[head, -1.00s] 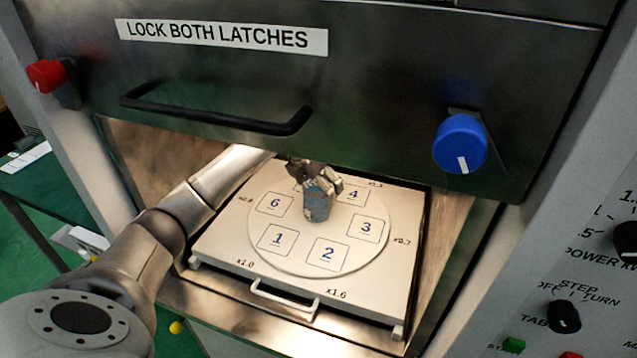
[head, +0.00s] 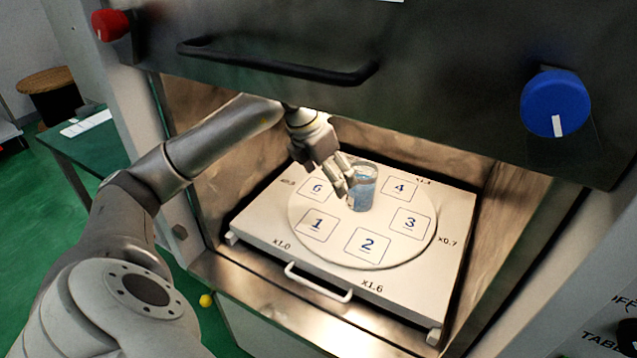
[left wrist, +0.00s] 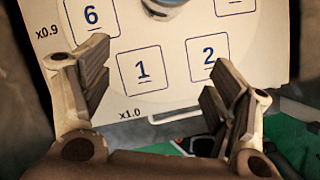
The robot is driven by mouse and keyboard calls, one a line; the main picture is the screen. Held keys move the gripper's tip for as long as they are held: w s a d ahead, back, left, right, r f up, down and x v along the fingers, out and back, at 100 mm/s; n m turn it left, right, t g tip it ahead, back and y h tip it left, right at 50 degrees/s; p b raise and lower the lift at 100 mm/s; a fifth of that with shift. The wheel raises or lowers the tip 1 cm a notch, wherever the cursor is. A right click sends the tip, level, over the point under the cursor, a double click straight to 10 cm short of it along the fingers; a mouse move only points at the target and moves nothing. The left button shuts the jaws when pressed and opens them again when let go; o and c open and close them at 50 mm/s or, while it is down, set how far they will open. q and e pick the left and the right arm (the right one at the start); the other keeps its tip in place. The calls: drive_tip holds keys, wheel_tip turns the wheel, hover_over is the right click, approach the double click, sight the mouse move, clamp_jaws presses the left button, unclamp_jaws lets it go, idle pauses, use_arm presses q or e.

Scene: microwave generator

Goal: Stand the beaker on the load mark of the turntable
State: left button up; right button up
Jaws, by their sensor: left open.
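The beaker (head: 365,190), clear with blue content, stands upright near the middle of the white round turntable (head: 345,255). Numbered squares surround it; square 5 is hidden behind it. I cannot make out a separate load mark under its base. My left gripper (head: 347,180) is open, just left of the beaker, its fingers overlapping the beaker's left side in the head view. In the left wrist view, the open fingers (left wrist: 160,68) have nothing between them, and only the beaker's base (left wrist: 165,4) shows at the top edge, beyond the fingertips. My right gripper is not in view.
The turntable sits on a white tray (head: 262,232) with a front handle (head: 318,283), inside a metal cavity. The raised dark door with its black handle (head: 275,66) hangs above my left arm. Cavity walls stand close on both sides.

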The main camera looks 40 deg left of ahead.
use_arm(q)
drive_tip(key=s, duration=0.1)
drive_tip(key=s+b, duration=0.1)
drive_tip(key=shift+s+a, duration=0.25)
drive_tip(key=shift+s, duration=0.1)
drive_tip(key=shift+d, duration=0.1)
idle(0.3)
